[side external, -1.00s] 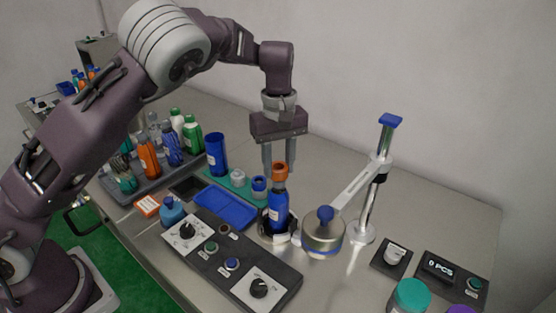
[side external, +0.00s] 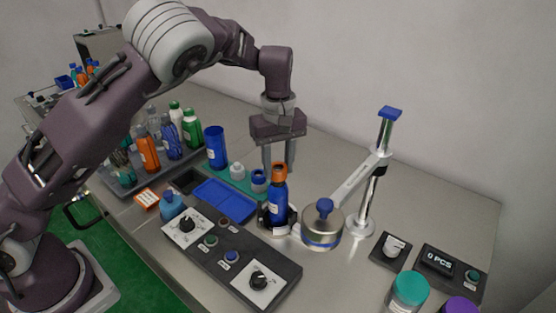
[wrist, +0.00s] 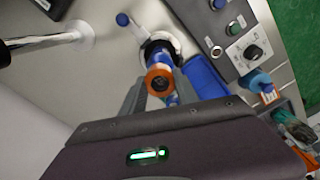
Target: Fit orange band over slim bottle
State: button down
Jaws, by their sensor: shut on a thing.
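The slim blue bottle (side external: 278,206) stands upright in a dark round holder with a pale front clamp. The orange band (side external: 279,171) is at the bottle's top, around its neck area. In the wrist view the band (wrist: 159,80) appears as a ring with a dark opening, in line with the blue bottle (wrist: 160,57). My gripper (side external: 279,163) points straight down over the bottle and is shut on the band. Its fingers also show in the wrist view (wrist: 159,90), one on each side of the band. How deep the band sits on the neck is hard to tell.
A metal press head with a blue knob (side external: 323,222) stands close right of the bottle, on a swing arm from a post (side external: 372,190). A control panel (side external: 231,250) lies in front. A blue tray (side external: 224,200) and a tall blue cup (side external: 216,147) are left.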

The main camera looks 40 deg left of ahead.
jog(key=shift+f, duration=0.3)
jog(key=shift+c, duration=1.8)
grip_release()
notch_tip(320, 180, up, 11)
